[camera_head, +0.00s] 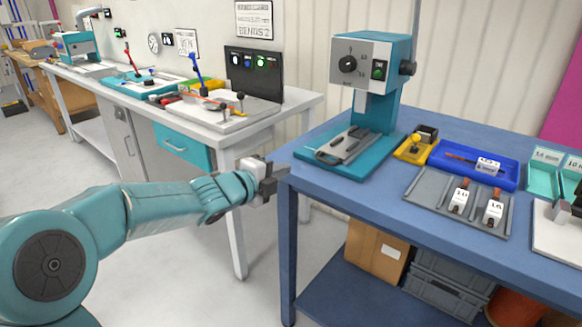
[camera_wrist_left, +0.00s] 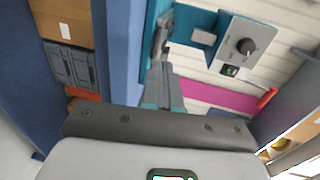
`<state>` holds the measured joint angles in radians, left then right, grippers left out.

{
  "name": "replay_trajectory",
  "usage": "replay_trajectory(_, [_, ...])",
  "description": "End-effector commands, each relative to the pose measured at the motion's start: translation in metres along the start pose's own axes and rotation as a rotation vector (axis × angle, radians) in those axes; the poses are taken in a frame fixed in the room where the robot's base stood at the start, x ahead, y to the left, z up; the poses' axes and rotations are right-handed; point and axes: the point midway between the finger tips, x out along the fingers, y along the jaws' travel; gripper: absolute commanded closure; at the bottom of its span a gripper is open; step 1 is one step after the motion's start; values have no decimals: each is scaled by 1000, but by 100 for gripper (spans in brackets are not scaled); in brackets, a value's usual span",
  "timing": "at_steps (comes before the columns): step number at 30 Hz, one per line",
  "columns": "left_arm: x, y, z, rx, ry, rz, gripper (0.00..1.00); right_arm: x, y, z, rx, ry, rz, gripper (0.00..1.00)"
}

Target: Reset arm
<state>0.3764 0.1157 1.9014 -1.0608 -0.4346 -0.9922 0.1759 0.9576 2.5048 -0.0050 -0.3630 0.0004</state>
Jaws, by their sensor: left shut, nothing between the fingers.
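My left arm reaches in from the left in the head view. Its gripper (camera_head: 268,183) is shut and empty, in the air in front of the left corner of the blue bench (camera_head: 335,192). In the left wrist view the shut fingers (camera_wrist_left: 163,88) point toward the teal press machine (camera_wrist_left: 240,45), with nothing between them. The same machine (camera_head: 371,75) stands on the blue bench in the head view. My right gripper is not in view.
A blue tray (camera_head: 508,172), a grey slotted tray (camera_head: 428,190) and a yellow holder (camera_head: 409,150) stand on the blue bench. Boxes and crates (camera_head: 440,292) fill the shelf below. A white bench (camera_head: 305,98) runs along the wall at the left. Open floor lies between the benches.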

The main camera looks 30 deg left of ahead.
Motion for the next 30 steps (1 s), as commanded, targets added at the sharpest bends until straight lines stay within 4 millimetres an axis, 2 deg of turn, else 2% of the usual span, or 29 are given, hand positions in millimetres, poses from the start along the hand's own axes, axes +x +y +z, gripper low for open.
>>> replay_trajectory(3, [-15, 0, 1, 0, -1, 0, 100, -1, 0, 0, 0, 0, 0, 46])
replay_trajectory(9, [-22, 1, 0, 0, 0, 1, 100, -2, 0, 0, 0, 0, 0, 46])
replay_trajectory(13, [-20, 2, -4, 0, 9, 2, 100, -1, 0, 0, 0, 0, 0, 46])
replay_trajectory(16, [-4, 25, -20, -18, 53, 45, 100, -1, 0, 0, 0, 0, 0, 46])
replay_trajectory(17, [4, 37, -28, -28, 74, 68, 100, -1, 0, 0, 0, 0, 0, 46])
replay_trajectory(20, [27, 98, -66, -98, 152, 180, 100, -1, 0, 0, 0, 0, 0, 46])
replay_trajectory(21, [33, 127, -84, -145, 178, 235, 100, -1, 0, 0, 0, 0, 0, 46])
replay_trajectory(23, [38, 171, -111, -233, 206, 325, 100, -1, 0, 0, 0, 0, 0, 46])
replay_trajectory(24, [38, 200, -128, -303, 214, 389, 100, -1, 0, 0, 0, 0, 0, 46])
replay_trajectory(26, [33, 243, -155, -420, 214, 493, 100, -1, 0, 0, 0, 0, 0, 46])
replay_trajectory(27, [27, 272, -172, -504, 203, 566, 100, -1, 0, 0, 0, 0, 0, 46])
replay_trajectory(29, [12, 314, -197, -640, 167, 684, 100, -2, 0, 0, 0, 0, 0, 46])
replay_trajectory(30, [-1, 340, -212, -729, 131, 764, 100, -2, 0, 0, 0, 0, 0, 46])
